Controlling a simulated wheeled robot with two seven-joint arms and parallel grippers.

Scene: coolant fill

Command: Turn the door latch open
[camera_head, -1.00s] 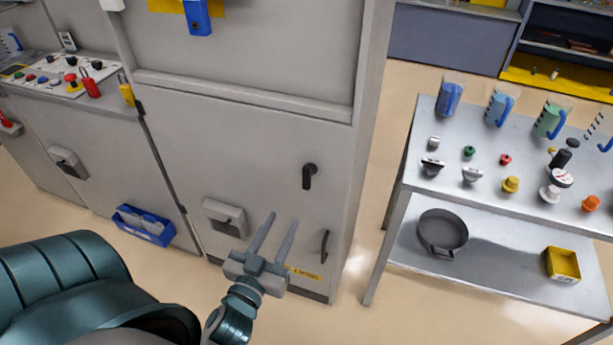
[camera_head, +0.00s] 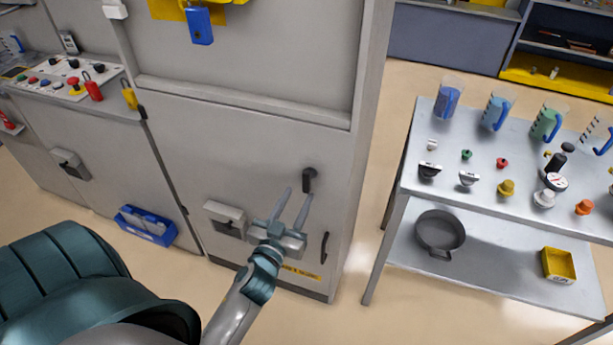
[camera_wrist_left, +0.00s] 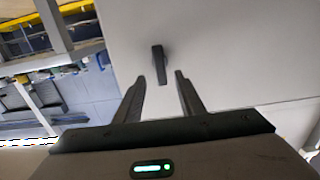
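The door latch (camera_head: 309,180) is a small black lever handle on the grey cabinet door (camera_head: 240,150), hanging roughly straight down. It also shows in the left wrist view (camera_wrist_left: 158,66), ahead of the fingertips and between their lines. My left gripper (camera_head: 296,192) is open and empty, its two fingers pointing up toward the latch. In the left wrist view the gripper's fingers (camera_wrist_left: 160,76) are spread apart, with a gap to the latch. I cannot tell the exact distance. My right gripper is not in view.
A black pull handle (camera_head: 324,247) sits low on the door, right of my left gripper. A grey box (camera_head: 225,218) is fixed at its left. A metal table (camera_head: 420,200) with jugs, caps and a pan (camera_head: 440,233) stands to the right, across clear floor.

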